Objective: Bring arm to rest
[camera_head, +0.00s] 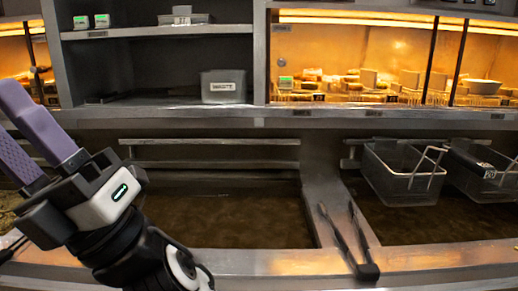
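My gripper (8,116) is at the left edge of the head view, raised above the front counter with its two purple fingers pointing up and left. The fingers stand apart with nothing seen between them, and the lower one is cut off by the picture edge. My black and white wrist rises from the bottom left. The gripper is apart from the baskets and the tongs.
Dark tongs (347,240) lie on the metal divider between two fryer vats. Wire baskets (402,174) hang over the right vat. The left vat (225,220) is uncovered. A grey container (223,87) sits on the shelf behind, beside a lit food warmer (350,55).

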